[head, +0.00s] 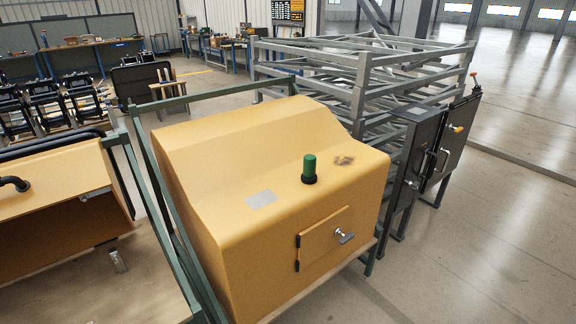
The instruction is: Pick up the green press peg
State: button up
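The green press peg (310,165) stands upright on top of the yellow housing (220,190), toward its front right. Its lower end sits in a black collar (309,179). Nothing touches the green part. My gripper does not show in the head view, and no wrist view is given.
A small door with a handle (343,236) is on the housing's front. Green frame bars (155,185) run along its left. A dark cabinet (438,145) and stacked grey frames (360,75) stand right and behind.

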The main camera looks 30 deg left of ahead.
aim_at(308, 176)
jog(key=u, duration=0.2)
jog(key=i, duration=0.6)
jog(key=u, duration=0.3)
jog(key=k, duration=0.9)
jog(key=u, duration=0.15)
jog(key=i, duration=1.4)
jog(key=z, duration=0.05)
